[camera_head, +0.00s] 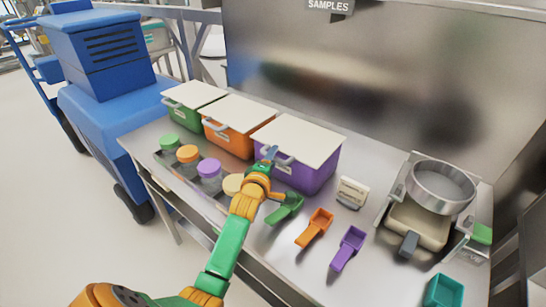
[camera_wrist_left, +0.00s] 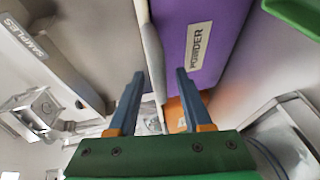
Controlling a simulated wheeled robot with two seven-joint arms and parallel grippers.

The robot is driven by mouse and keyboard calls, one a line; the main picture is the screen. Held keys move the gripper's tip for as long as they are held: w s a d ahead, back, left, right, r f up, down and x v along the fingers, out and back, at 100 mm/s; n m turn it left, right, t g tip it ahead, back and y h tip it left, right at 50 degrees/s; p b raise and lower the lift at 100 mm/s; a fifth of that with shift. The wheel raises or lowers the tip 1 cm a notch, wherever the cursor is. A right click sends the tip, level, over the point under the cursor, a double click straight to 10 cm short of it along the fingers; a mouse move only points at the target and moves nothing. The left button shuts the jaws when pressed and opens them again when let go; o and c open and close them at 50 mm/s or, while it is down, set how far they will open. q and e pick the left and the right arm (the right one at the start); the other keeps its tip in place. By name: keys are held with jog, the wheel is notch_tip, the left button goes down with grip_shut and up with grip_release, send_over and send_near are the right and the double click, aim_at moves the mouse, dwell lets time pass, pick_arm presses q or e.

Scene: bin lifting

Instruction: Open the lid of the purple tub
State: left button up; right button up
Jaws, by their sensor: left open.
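The purple tub (camera_head: 305,175) stands at the right end of a row of three tubs, its white lid (camera_head: 300,140) lying flat and closed on top. My left gripper (camera_head: 269,153) is at the tub's front left, close to the lid's front edge. In the left wrist view, the open fingers (camera_wrist_left: 160,73) point toward the pale lid edge (camera_wrist_left: 152,45) and the purple wall with its POWDER label (camera_wrist_left: 200,42). Nothing is visibly gripped; whether a finger touches the lid cannot be told. My right gripper is not in view.
Green (camera_head: 182,120) and orange (camera_head: 228,143) lidded tubs stand to the left. Round-lidded jars (camera_head: 188,153) line the front. Green (camera_head: 285,208), orange (camera_head: 314,228) and purple (camera_head: 348,247) scoops lie at the front right. A scale with a round pan (camera_head: 440,188) stands right.

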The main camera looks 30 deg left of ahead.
pick_arm(q)
jog(key=shift+w+a+f, duration=0.15)
jog(key=shift+w+f, duration=0.05)
jog(key=shift+w, duration=0.25)
jog(key=shift+s+r, duration=0.15)
jog(key=shift+s, duration=0.05)
grip_shut()
jog(key=shift+r, duration=0.1)
dwell(0.8)
